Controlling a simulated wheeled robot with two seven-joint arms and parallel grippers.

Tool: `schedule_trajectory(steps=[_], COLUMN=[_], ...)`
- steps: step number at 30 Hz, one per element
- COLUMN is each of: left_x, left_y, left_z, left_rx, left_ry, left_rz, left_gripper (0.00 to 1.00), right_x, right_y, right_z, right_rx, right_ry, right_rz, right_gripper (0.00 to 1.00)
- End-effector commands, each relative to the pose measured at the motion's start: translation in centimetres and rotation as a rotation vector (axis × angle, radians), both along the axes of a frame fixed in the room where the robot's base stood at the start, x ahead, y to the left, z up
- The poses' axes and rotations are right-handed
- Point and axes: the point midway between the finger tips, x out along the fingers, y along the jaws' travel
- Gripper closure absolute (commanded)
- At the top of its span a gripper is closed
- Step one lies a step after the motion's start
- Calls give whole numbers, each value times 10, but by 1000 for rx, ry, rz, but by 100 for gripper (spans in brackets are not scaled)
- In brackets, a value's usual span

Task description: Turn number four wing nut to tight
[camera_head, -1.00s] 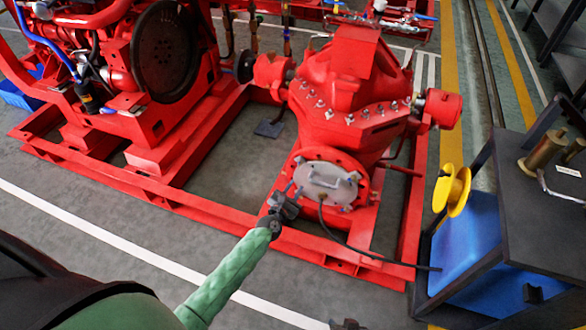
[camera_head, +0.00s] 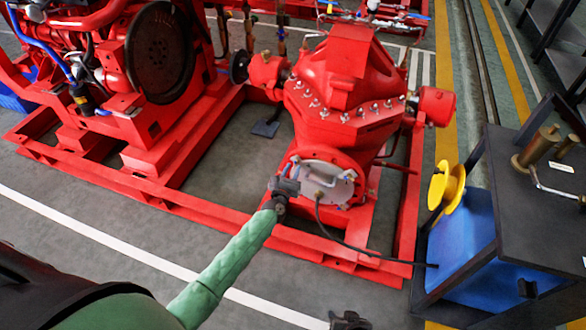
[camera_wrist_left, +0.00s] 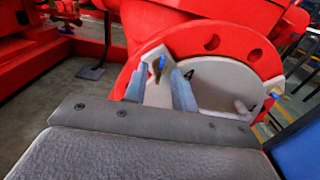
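The round grey cover plate (camera_head: 325,180) sits on the red flange at the front of the pump. In the left wrist view the cover (camera_wrist_left: 215,95) carries a black "4" beside the number four wing nut (camera_wrist_left: 158,68), which has a blue tip. My left gripper (camera_head: 286,186) is at the cover's left edge. In the wrist view its two fingers (camera_wrist_left: 160,92) stand apart, with the wing nut seen between or just beyond them; contact cannot be told. My right gripper (camera_head: 350,321) is partly in view at the bottom edge, its fingers unclear.
Another blue-tipped fastener (camera_wrist_left: 274,94) is at the cover's right edge. A dark hose (camera_head: 350,243) runs right from the cover. The red base frame (camera_head: 330,254) surrounds the pump. A dark table (camera_head: 515,215) with a yellow wheel (camera_head: 447,186) stands at right. Floor in front is clear.

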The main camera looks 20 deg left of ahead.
Motion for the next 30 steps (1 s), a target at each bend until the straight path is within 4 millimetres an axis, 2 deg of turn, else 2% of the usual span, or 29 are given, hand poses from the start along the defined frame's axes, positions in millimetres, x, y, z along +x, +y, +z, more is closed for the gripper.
schedule_trajectory(steps=[5,14,18,30], left_x=[10,11,11,11], left_y=[-1,-1,-1,-1], left_z=[0,0,0,0], left_rx=[1,1,1,34], left_ry=[0,0,0,-1], left_rz=[0,0,0,0], left_gripper=[73,73,100,100], right_x=[0,0,-1,0], right_y=[0,1,1,0], right_z=[4,4,4,2], right_rx=[1,1,0,0], right_ry=[1,4,5,1], right_rz=[1,2,2,0], right_gripper=[64,64,64,64])
